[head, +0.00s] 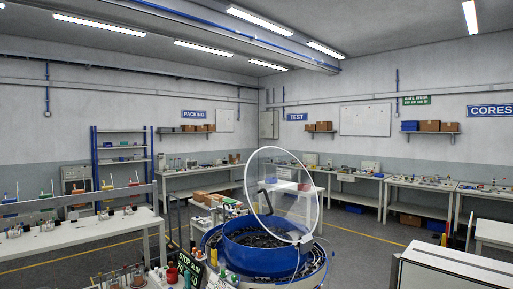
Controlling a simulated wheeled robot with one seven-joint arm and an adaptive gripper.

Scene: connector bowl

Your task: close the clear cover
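The clear cover (292,192) is a round see-through disc with a white rim, standing raised and steeply tilted above the blue bowl (238,254). Its lower right edge meets a small white piece, seemingly the hinge (302,238), at the bowl's right rim. A dark bar, seemingly a handle (264,200), shows against the disc. The bowl is open at the top and holds many small dark parts. My gripper is not in view.
Red and other small containers (172,275) stand at the bowl's front left, close to a dark sign with lettering (190,268). A white-topped cabinet (455,270) is at the front right. A white bench (75,232) stands at the left. Floor shows between the bowl and the back benches.

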